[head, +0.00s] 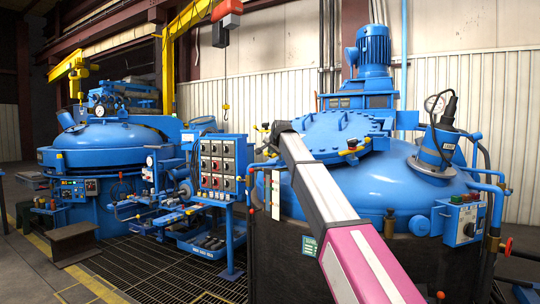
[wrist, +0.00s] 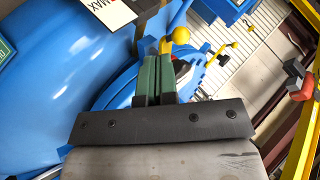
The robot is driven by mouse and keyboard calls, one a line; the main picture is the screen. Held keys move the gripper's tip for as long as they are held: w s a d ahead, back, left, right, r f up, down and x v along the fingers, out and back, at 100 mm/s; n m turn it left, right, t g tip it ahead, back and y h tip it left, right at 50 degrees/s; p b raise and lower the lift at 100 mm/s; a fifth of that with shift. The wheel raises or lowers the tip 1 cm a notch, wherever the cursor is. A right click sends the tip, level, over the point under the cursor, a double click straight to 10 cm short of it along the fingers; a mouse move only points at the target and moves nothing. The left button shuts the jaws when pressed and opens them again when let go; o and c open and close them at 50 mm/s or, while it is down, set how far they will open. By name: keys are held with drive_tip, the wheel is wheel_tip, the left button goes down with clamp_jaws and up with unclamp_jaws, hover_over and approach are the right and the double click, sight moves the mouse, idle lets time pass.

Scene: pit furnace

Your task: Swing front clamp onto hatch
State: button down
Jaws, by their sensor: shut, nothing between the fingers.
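The round blue hatch (head: 330,135), rimmed with bolts, lies on top of the right-hand furnace. A clamp with yellow knobs (head: 350,147) sits at its near right edge; another yellow knob (head: 265,127) shows at its left. My gripper (head: 279,130) is at the hatch's near left edge, and the head view hides its fingertips. In the wrist view the green fingers (wrist: 156,72) are shut and empty. Part of the hatch (wrist: 115,92) shows behind the fingers.
A blue motor (head: 373,50) stands behind the hatch, and a sloping cylinder (head: 438,145) is to its right. A control panel (head: 220,168) stands left of the furnace. A red hoist (head: 226,10) hangs above left.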

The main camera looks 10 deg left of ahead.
drive_tip(key=v, duration=0.3)
drive_tip(key=a+v, duration=0.1)
drive_tip(key=v, duration=0.1)
drive_tip(key=shift+s+f, duration=0.1)
drive_tip(key=shift+s, duration=0.25)
drive_tip(key=s+d+f+n+g+h, duration=0.1)
drive_tip(key=s+d+f+g, duration=0.15)
drive_tip(key=d+f, duration=0.8)
drive_tip(key=s+d+f+n+g+h, duration=0.1)
drive_tip(key=s+d+f, duration=0.25)
drive_tip(key=f, duration=1.35)
drive_tip(key=s+d+f+g+h, duration=0.1)
drive_tip(key=s+d+f, duration=0.2)
drive_tip(key=d+f, duration=0.7)
drive_tip(key=s+d+f+n+g, duration=0.1)
drive_tip(key=s+d+f, duration=0.5)
drive_tip(key=s+f, duration=0.7)
drive_tip(key=s+d+f+n+g+h, duration=0.1)
drive_tip(key=s+d+f+g, duration=0.3)
drive_tip(key=s+f, duration=1)
drive_tip(key=d+f+n, duration=0.1)
drive_tip(key=d+f, duration=0.1)
drive_tip(key=d, duration=0.1)
drive_tip(key=shift+s+f+g+h, duration=0.2)
drive_tip(key=shift+s+g+h, duration=0.05)
drive_tip(key=shift+g+h, duration=0.1)
